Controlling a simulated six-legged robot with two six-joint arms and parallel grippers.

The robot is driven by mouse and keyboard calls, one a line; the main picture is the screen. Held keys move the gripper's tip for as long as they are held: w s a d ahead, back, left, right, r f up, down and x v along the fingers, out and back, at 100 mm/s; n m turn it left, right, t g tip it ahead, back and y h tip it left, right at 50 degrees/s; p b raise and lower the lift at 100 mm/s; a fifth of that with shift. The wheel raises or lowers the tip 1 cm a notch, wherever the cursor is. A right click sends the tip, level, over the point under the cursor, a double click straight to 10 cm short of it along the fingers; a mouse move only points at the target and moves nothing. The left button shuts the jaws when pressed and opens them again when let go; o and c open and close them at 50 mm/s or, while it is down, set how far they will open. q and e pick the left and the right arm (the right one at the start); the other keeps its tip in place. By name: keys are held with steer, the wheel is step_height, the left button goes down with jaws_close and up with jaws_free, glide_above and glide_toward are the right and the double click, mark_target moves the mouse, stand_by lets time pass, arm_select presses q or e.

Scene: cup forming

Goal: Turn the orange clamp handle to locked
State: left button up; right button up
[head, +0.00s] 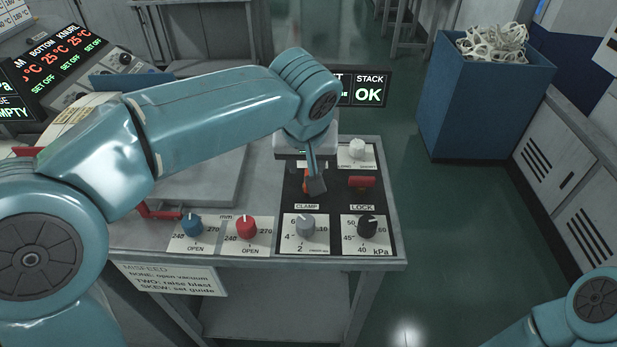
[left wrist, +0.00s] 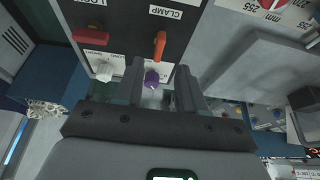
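The orange clamp handle (head: 306,180) is on the black panel above the CLAMP label (head: 307,206); my left gripper partly hides it in the head view. In the left wrist view the orange handle (left wrist: 160,46) shows as a short bar, just beyond the fingertips. My left gripper (head: 316,186) reaches down over the handle. In the left wrist view its two dark fingers (left wrist: 160,66) are apart, with a gap between them and nothing held. I cannot tell whether a finger touches the handle. My right gripper is not in view.
A red LOCK handle (head: 361,182) sits right of the clamp handle, below a white knob (head: 357,148). A purple knob (left wrist: 152,78) shows between my fingers. Grey (head: 305,226), black (head: 367,226), red (head: 246,228) and blue (head: 192,226) knobs line the front. A blue bin (head: 480,110) stands right.

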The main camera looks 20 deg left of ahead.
arm_select(q)
steer(key=x, duration=0.8)
steer(key=shift+a+f, duration=0.1)
steer(key=shift+f, duration=0.1)
jaws_close()
